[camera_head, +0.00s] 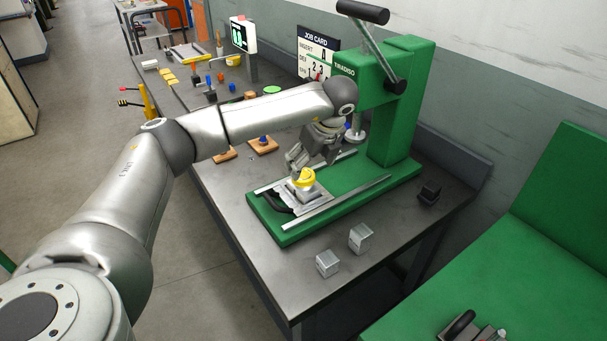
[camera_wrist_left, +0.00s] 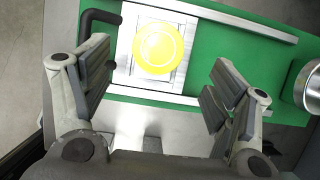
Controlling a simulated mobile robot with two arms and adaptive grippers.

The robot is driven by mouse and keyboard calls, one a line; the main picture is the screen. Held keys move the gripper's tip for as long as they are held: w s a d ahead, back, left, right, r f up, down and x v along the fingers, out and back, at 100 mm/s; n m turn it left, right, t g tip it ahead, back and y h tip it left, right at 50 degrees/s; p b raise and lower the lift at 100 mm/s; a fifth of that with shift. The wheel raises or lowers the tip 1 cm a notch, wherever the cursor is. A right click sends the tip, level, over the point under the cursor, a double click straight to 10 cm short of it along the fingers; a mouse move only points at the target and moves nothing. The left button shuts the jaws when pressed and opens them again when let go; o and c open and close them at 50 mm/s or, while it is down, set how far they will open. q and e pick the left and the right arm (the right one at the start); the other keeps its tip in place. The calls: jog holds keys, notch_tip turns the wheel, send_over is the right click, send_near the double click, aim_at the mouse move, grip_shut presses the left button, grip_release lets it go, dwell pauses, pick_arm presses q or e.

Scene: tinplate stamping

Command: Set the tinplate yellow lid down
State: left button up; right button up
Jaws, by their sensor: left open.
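The yellow lid (camera_head: 305,177) is a small round disc resting on the metal slide plate (camera_head: 318,197) of the green press (camera_head: 396,110). In the left wrist view the yellow lid (camera_wrist_left: 158,48) shows from above, lying on the pale plate (camera_wrist_left: 185,22). My left gripper (camera_head: 299,165) is right above and behind the lid in the head view. In the left wrist view my left gripper (camera_wrist_left: 158,85) is open, its fingers apart on either side of the lid with clear gaps. Whatever lies under the lid is hidden. My right gripper is not in view.
A black handle (camera_head: 278,203) sticks out from the plate's left side. Two metal blocks (camera_head: 360,237) stand on the table's front part. Wooden bases (camera_head: 262,145) and small tools stand to the left of the press. A job card (camera_head: 318,52) stands behind.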

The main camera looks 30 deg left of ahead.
aim_at(304, 175)
pick_arm(q)
jog(key=shift+a+f+p, duration=0.2)
jog(key=shift+f+p, duration=0.1)
jog(key=shift+f, duration=0.05)
jog(key=p+x, duration=0.1)
jog(key=x, duration=0.2)
jog(key=shift+a+f, duration=0.15)
jog(key=shift+f, duration=0.05)
jog(key=shift+a+f, duration=0.1)
jog(key=shift+f, duration=0.3)
jog(key=c, duration=1)
jog(key=shift+r, duration=0.1)
